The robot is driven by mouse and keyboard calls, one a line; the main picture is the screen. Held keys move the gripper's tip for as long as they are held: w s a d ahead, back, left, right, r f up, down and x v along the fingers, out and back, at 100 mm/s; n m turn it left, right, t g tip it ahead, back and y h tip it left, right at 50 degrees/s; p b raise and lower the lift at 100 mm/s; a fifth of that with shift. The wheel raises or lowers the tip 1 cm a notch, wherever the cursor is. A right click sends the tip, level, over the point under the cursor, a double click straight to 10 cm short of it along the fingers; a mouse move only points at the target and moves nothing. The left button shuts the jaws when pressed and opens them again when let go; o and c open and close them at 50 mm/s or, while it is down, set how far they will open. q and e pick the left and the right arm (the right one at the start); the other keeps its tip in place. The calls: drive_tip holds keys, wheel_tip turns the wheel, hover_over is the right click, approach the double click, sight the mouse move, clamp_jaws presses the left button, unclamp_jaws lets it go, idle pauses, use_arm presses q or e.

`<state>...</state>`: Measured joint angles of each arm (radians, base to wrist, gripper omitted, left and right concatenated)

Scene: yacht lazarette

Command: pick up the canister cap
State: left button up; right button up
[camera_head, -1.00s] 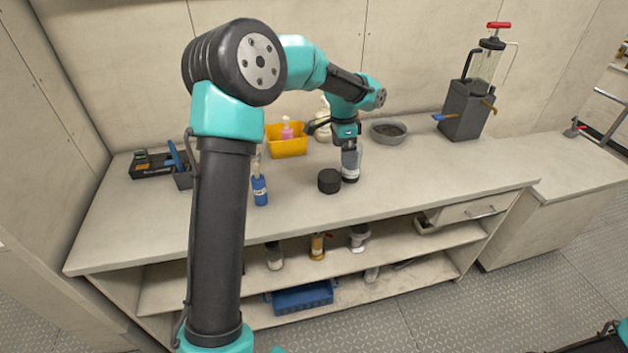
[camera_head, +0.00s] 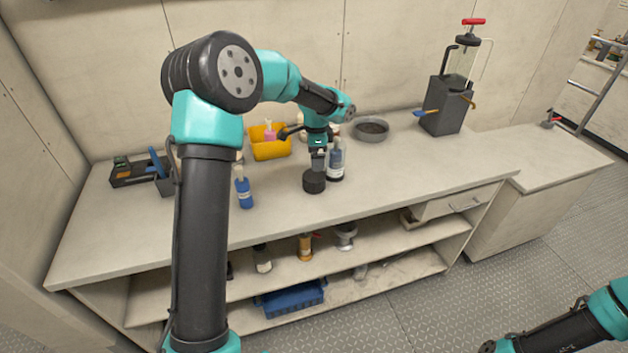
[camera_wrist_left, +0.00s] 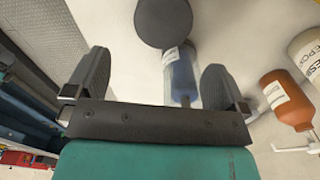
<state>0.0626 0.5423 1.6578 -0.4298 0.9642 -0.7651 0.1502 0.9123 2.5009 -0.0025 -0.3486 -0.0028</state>
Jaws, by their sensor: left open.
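The canister cap (camera_head: 314,183) is a black round disc lying on the workbench, left of a clear bottle with blue contents (camera_head: 336,166). In the left wrist view the cap (camera_wrist_left: 163,20) shows as a dark disc at the top, beyond the fingertips. My left gripper (camera_head: 318,163) points down just above and slightly behind the cap. In the wrist view its two fingers (camera_wrist_left: 155,82) are spread wide and empty, and the blue bottle (camera_wrist_left: 182,75) shows between them, farther off. My right arm enters at the lower right; its gripper does not show.
A blue spray bottle (camera_head: 244,190) stands left of the cap. Behind are a yellow bin (camera_head: 270,150) and a grey bowl (camera_head: 371,130). An orange-brown bottle (camera_wrist_left: 285,98) shows in the wrist view. The bench front and right of the cap are clear.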

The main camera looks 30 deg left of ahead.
sight(316, 175)
use_arm(q)
wheel_tip(316, 175, down, 6)
drive_tip(key=shift+f, duration=0.15)
idle(0.3)
drive_tip(key=shift+w+a+f, duration=0.1)
drive_tip(key=shift+w+f, duration=0.05)
drive_tip(key=shift+f, duration=2.45)
drive_tip(key=c, duration=0.8)
drive_tip(key=shift+r, duration=0.1)
